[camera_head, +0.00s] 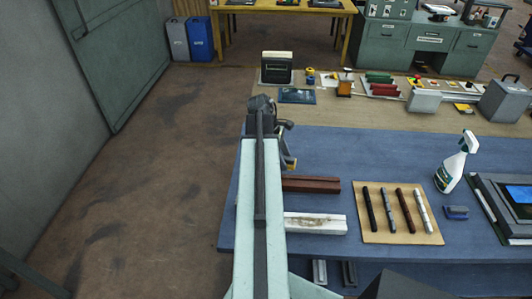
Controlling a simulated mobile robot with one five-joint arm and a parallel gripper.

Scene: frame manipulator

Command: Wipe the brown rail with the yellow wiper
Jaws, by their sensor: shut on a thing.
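The brown rail (318,185) lies on the blue table mat, its left end hidden behind my arm. My gripper (286,142) is at the far end of my arm, above the mat and just behind the rail's left end in the picture. It is shut on the yellow wiper (291,163), of which only a small yellow part shows below the jaws. My arm hides much of the gripper and wiper. I cannot tell whether the wiper touches the rail.
A worn white rail (318,224) lies in front of the brown one. Mat behind the brown rail is clear.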

